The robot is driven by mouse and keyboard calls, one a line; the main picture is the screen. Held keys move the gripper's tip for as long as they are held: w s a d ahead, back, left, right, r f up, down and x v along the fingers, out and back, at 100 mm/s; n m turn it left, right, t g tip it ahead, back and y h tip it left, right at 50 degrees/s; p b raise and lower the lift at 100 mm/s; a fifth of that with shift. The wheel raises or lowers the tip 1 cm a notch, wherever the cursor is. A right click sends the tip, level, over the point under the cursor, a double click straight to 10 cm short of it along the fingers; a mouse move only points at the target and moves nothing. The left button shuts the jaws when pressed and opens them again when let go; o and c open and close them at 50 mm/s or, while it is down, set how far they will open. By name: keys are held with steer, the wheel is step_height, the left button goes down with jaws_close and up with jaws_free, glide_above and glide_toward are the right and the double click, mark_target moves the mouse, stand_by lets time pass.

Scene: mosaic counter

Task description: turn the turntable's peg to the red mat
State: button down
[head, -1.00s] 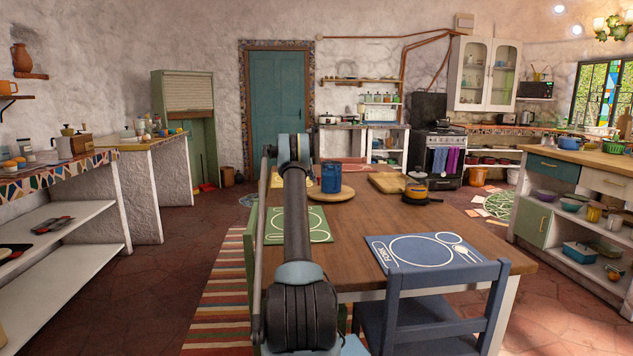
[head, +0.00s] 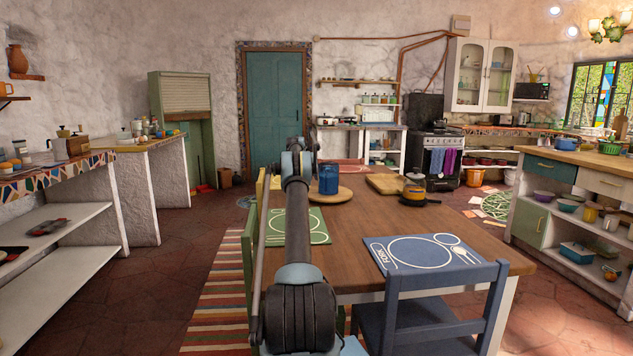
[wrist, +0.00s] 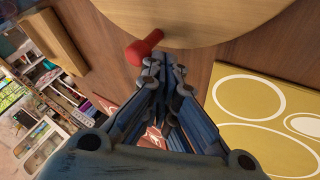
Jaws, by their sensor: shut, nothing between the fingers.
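In the wrist view the disc's edge (wrist: 200,28) fills the top. Its red peg (wrist: 143,47) sticks out from the rim. My gripper (wrist: 160,62) is shut and empty, its fingertips right beside the peg; I cannot tell whether they touch. The red mat (head: 350,167) lies at the table's far end; red patches with white lines show partly behind the fingers in the wrist view (wrist: 152,138).
A yellow mat (wrist: 285,140) lies right of the fingers in the wrist view. A green mat (head: 312,225) and a blue mat (head: 420,252) lie nearer. A cutting board (head: 384,184) and a pot (head: 413,190) stand right of the turntable. A blue chair (head: 430,310) stands in front.

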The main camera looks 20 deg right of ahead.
stand_by(0.7)
steer(key=w+a, duration=0.2)
steer(key=a, duration=0.1)
steer(key=shift+w+a, duration=0.2)
steer(key=shift+w, duration=0.15)
steer(key=w+v, duration=0.1)
steer(key=v, duration=0.8)
steer(key=shift+w+a+r, duration=0.2)
steer(key=shift+w+r, duration=0.15)
steer(key=shift+r, duration=0.05)
